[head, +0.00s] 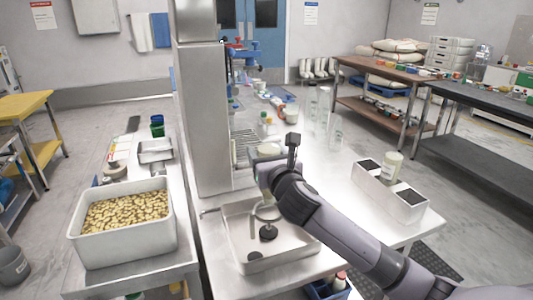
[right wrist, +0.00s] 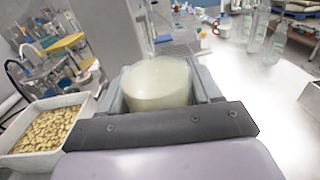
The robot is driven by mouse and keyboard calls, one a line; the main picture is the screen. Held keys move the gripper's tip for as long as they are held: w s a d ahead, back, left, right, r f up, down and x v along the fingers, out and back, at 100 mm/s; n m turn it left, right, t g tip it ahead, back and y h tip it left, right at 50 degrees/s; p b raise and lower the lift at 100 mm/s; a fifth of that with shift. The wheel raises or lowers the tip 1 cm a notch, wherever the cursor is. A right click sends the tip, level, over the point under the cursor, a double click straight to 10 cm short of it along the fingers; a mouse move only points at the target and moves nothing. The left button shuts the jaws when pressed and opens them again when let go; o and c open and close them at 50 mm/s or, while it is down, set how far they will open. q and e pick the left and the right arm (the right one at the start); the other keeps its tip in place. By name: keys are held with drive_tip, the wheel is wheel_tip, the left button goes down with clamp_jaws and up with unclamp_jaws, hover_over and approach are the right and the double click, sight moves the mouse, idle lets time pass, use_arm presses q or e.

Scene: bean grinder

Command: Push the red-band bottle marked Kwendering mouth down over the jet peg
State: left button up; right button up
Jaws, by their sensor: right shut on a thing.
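My right gripper (head: 268,163) is shut on a pale, cream-coloured bottle (head: 268,149) above the back of a white basin. In the right wrist view the bottle (right wrist: 157,85) sits between the fingers, its rounded pale end facing the camera. Its band and label do not show, so I cannot read its marking. Inside the white basin (head: 232,212) a small upright fitting with a ring and a dark base (head: 268,233) stands below the gripper; it may be the jet peg. My arm partly covers this area. My left gripper is not in view.
A grey column (head: 203,110) rises just left of the basin. A white rack with dark openings (head: 402,203) stands at the right with another cream bottle (head: 393,167). A tub of beans (head: 125,213) is at the left. Clear glass cylinders (head: 325,120) stand behind.

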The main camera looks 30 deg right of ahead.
drive_tip(key=shift+p, duration=0.45)
drive_tip(key=shift+r, duration=0.1)
idle(0.6)
drive_tip(key=shift+p, duration=0.4)
drive_tip(key=shift+p, duration=0.35)
idle(0.4)
drive_tip(key=shift+f+b, duration=2.9)
drive_tip(key=shift+f, duration=2.05)
drive_tip(key=o, duration=1.2)
drive_tip(key=shift+c, duration=0.2)
